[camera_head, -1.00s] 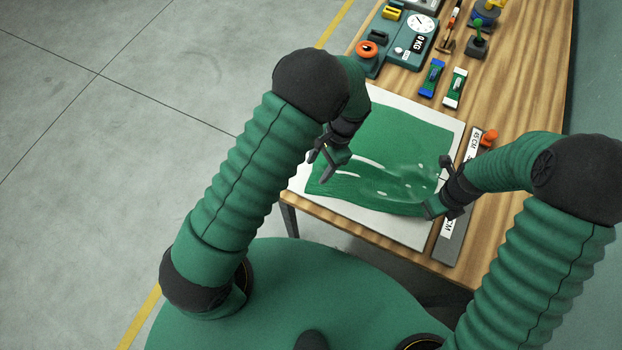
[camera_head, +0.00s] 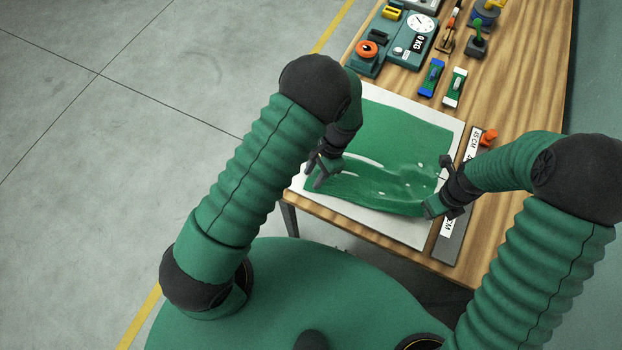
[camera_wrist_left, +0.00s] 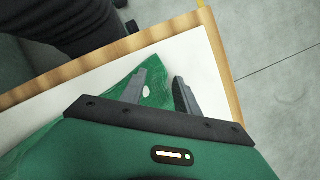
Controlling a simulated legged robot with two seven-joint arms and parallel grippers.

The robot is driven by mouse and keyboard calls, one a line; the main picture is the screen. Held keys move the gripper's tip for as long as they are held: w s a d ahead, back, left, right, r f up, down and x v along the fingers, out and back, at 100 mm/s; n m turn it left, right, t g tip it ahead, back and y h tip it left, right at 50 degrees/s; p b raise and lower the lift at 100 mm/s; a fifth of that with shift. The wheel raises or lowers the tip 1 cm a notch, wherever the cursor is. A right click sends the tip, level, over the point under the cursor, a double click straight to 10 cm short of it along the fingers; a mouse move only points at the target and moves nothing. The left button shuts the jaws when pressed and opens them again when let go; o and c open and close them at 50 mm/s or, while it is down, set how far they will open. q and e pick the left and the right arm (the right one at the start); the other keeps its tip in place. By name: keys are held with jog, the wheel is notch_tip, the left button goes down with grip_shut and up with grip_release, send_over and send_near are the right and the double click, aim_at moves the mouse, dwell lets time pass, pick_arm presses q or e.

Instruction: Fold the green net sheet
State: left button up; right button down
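The green net sheet (camera_head: 405,130) lies on a white board (camera_head: 425,236), with ripples and pale gaps across its nearer half. My left gripper (camera_head: 319,180) is at the sheet's near left corner. In the left wrist view, the left gripper (camera_wrist_left: 166,88) is open; one finger overlaps the corner of the sheet (camera_wrist_left: 150,88) and the other is over bare white board. Contact with the sheet cannot be told. My right gripper (camera_head: 432,208) is at the sheet's near right corner; its fingertips are too small and hidden to show whether they are shut on it.
The board rests on a wooden table (camera_head: 490,215). A grey ruler strip (camera_head: 452,245) lies right of the board, with an orange item (camera_head: 488,138) beside it. Open floor lies left.

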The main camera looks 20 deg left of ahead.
pick_arm(q)
jog(key=shift+a+f, duration=0.1)
grip_shut()
dwell(0.4)
jog(key=r, duration=0.4)
jog(key=shift+w+r, duration=0.15)
jog(key=shift+w, duration=0.05)
jog(key=shift+s+r, duration=0.15)
jog(key=shift+r, duration=0.25)
